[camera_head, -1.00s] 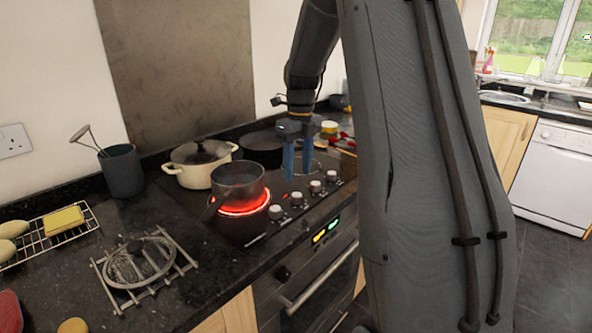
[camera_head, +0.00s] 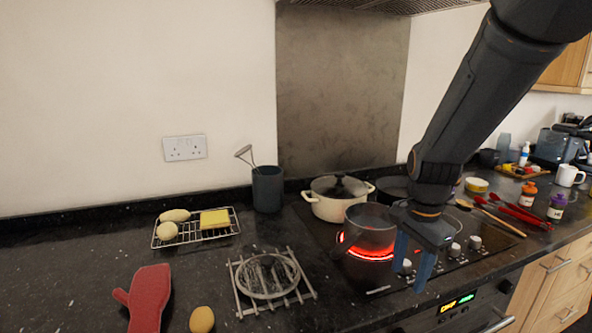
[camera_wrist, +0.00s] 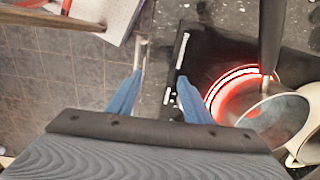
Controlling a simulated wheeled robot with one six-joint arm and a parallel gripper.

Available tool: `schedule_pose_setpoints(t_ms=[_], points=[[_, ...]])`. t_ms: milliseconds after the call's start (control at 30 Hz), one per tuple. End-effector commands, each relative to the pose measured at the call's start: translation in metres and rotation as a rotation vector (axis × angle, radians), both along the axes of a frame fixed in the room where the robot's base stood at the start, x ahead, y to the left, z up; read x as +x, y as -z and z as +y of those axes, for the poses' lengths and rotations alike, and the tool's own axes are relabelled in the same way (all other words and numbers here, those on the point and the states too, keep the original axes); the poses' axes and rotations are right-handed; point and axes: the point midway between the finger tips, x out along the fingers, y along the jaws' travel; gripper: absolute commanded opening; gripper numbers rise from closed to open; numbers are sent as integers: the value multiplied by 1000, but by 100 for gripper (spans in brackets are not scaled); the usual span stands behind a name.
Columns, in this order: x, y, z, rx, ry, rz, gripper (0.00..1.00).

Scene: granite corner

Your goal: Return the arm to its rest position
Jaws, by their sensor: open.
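My gripper (camera_head: 412,262) has two blue fingers spread apart with nothing between them. In the head view it hangs in front of the hob's front edge, to the right of a dark saucepan (camera_head: 368,226). In the wrist view my gripper (camera_wrist: 158,92) is open above the counter's front edge, with floor tiles below on the left. The saucepan (camera_wrist: 275,122) shows there at the right, by a glowing red ring (camera_wrist: 228,92). My arm comes down from the upper right and hides part of the hob and a dark pan behind it.
A cream lidded pot (camera_head: 335,203) stands behind the saucepan. A wire trivet with a glass lid (camera_head: 268,278), a rack (camera_head: 230,233) with food and a red mitt (camera_head: 149,297) lie to the left. Spice jars (camera_head: 528,193) and red utensils (camera_head: 520,214) lie to the right.

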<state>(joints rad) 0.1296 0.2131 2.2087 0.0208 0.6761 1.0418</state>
Motion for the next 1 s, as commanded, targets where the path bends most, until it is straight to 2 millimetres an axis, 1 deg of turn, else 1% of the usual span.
schedule_pose_setpoints(t_ms=[33,200,300,433,500,600,1000], points=[[-14,3,9,-7,-129,-5,46],[-56,15,32,-38,-583,-23,46],[-78,21,42,-56,-818,-33,46],[-100,27,51,-75,-1044,-41,46],[-107,29,53,-81,-1119,-44,46],[-112,31,55,-87,-1178,-46,46],[-113,31,55,-87,-1189,-46,46]])
